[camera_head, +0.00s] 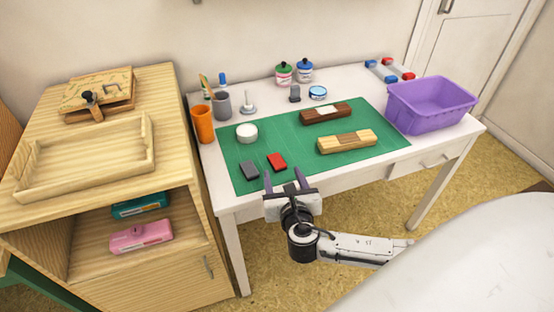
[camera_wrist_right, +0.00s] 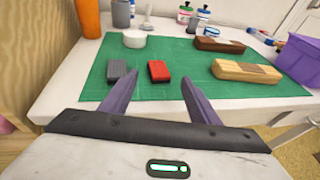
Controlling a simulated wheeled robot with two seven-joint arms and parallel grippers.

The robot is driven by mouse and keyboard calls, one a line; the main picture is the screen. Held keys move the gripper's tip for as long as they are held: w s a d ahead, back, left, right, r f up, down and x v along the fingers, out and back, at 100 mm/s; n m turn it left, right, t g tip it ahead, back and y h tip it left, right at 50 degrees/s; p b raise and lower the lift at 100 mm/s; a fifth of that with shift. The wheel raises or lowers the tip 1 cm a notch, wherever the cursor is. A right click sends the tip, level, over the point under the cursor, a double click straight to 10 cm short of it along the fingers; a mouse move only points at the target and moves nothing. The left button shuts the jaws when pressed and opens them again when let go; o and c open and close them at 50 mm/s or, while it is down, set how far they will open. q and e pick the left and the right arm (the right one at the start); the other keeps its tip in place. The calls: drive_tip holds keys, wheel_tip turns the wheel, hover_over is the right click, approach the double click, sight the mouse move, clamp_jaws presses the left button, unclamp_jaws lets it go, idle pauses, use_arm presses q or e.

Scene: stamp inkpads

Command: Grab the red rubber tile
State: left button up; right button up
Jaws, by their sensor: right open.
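The red rubber tile (camera_head: 277,161) lies flat on the green mat (camera_head: 307,172) near its front left part. A dark grey tile (camera_head: 249,170) lies just left of it. My right gripper (camera_head: 284,178) is open and empty at the front edge of the table, just short of the red tile. In the right wrist view the red tile (camera_wrist_right: 158,71) shows beyond the gap between the two fingers (camera_wrist_right: 157,92), with the grey tile (camera_wrist_right: 121,72) to its left. My left gripper is not in view.
On the mat are a white round container (camera_head: 247,132), a dark brown block (camera_head: 325,112) and a light wooden block (camera_head: 346,141). A purple bin (camera_head: 430,103) stands at right, an orange cup (camera_head: 203,123) at left. A wooden cabinet (camera_head: 185,190) stands left of the table.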

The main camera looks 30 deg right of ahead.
sight(277, 161)
drive_tip(key=x, duration=0.7)
drive_tip(key=shift+f+b, duration=0.25)
drive_tip(key=shift+b, duration=0.05)
drive_tip(key=c, duration=1.2)
